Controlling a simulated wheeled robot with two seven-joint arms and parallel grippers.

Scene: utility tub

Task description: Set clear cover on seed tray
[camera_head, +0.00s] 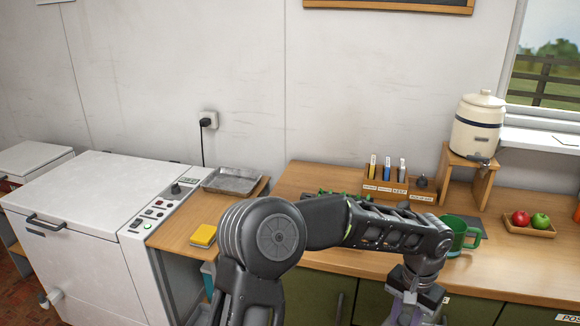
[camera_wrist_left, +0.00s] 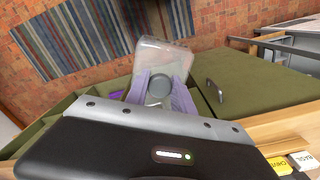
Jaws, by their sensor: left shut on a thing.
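My left gripper (camera_head: 405,306) hangs low at the front edge of the counter in the head view, partly cut off by the bottom of the picture. In the left wrist view its purple fingers (camera_wrist_left: 164,88) are shut on the clear cover (camera_wrist_left: 165,55), a see-through piece with rounded corners. The cover is held over the green cabinet and floor side in that view; I cannot make it out in the head view. Small green leaves (camera_head: 325,193), perhaps the seedlings of the seed tray, show behind my arm on the counter; the tray itself is mostly hidden. My right gripper is not in view.
A green mug (camera_head: 462,234) stands close to my left wrist. A yellow sponge (camera_head: 203,236) and metal tray (camera_head: 231,181) lie left.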

